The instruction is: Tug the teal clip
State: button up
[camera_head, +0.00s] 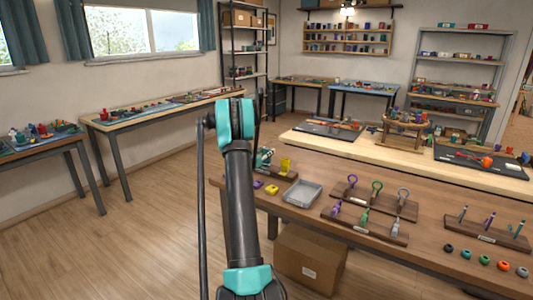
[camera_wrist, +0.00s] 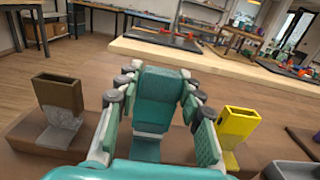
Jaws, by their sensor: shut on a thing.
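The teal clip (camera_wrist: 158,105) stands upright in the middle of the wrist view, between the two fingers of my gripper (camera_wrist: 160,88). The fingers are shut on its sides. Its narrower lower part (camera_wrist: 146,149) shows below, near a brown wooden base; the contact there is partly hidden. A brown clip (camera_wrist: 59,92) with a grey lower part stands to the left, and a yellow clip (camera_wrist: 237,125) stands to the right. In the head view, my gripper (camera_head: 264,158) is partly behind my arm, beside the yellow clip (camera_head: 285,164); the teal clip cannot be told apart there.
Yellow pieces (camera_head: 271,189) and a grey tray (camera_head: 302,193) lie nearby on the wooden bench. A cardboard box (camera_head: 309,262) sits below. The bench behind holds black mats (camera_head: 328,129).

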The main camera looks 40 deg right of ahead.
jog(key=shift+f, duration=0.1)
jog(key=o, duration=1.4)
jog(key=shift+c, duration=0.2)
jog(key=shift+o, duration=0.3)
jog(key=shift+o, duration=1.3)
jog(key=shift+a, duration=0.15)
jog(key=shift+v, duration=2.9)
jog(key=shift+s, duration=0.1)
